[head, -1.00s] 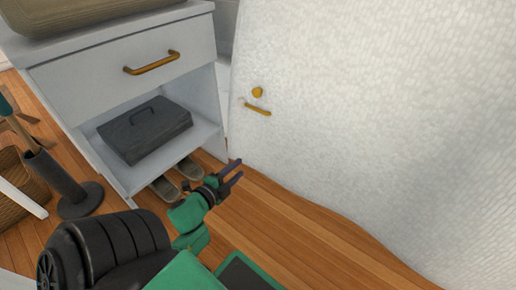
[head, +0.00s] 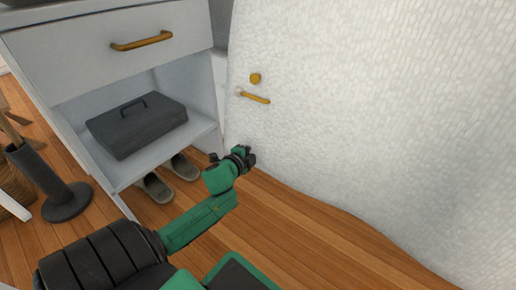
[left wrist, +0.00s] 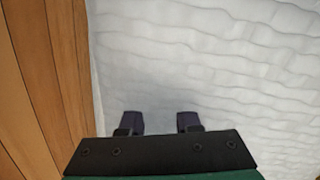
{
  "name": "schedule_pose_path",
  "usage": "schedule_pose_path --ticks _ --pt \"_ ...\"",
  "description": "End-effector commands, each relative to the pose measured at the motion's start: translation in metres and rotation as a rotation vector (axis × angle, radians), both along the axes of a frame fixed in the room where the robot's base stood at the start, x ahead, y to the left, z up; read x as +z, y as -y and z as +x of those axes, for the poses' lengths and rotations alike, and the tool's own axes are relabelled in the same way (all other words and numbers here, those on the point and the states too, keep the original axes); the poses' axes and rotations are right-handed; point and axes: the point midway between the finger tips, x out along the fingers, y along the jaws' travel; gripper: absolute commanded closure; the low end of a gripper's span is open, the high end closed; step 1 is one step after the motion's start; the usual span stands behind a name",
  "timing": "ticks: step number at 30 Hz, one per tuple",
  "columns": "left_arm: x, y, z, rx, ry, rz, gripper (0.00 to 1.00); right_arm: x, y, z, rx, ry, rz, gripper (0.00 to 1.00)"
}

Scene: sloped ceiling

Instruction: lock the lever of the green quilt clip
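A brass-coloured lever (head: 255,97) lies on the white quilted surface (head: 370,110) in the head view, sloping down to the right. A round brass knob (head: 255,78) sits just above it, and a small pale piece is at the lever's left end. I see no green clip; the only green is on my arm. My left gripper (head: 248,155) is below the lever, apart from it, and points towards the quilt. In the left wrist view my left gripper (left wrist: 161,122) has its two dark fingertips apart with nothing between them. My right gripper is not in view.
A white cabinet (head: 75,85) with a brass drawer handle (head: 142,41) stands at the left. A grey toolbox (head: 137,123) is on its shelf, and slippers (head: 156,187) lie below. A dark stand (head: 68,203) is at the far left. Wooden floor (head: 290,230) lies in front of the quilt.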

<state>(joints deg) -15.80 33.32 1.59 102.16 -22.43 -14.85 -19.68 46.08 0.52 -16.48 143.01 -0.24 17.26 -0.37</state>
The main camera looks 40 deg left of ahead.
Motion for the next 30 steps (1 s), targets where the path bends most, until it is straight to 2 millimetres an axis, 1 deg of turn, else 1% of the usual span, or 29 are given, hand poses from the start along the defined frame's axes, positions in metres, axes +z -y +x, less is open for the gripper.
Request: schedule_pose_path --ticks 1,2,30 --pt "0.0000 0.0000 -0.0001 0.000 0.000 0.000 0.94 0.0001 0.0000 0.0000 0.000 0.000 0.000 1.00" --pt "0.0000 0.0000 -0.0002 0.000 0.000 0.000 1.00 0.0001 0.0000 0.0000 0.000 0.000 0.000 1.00" --pt "-0.0006 0.0004 -0.0005 0.000 -0.001 0.000 1.00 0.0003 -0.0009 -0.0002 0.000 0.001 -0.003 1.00"
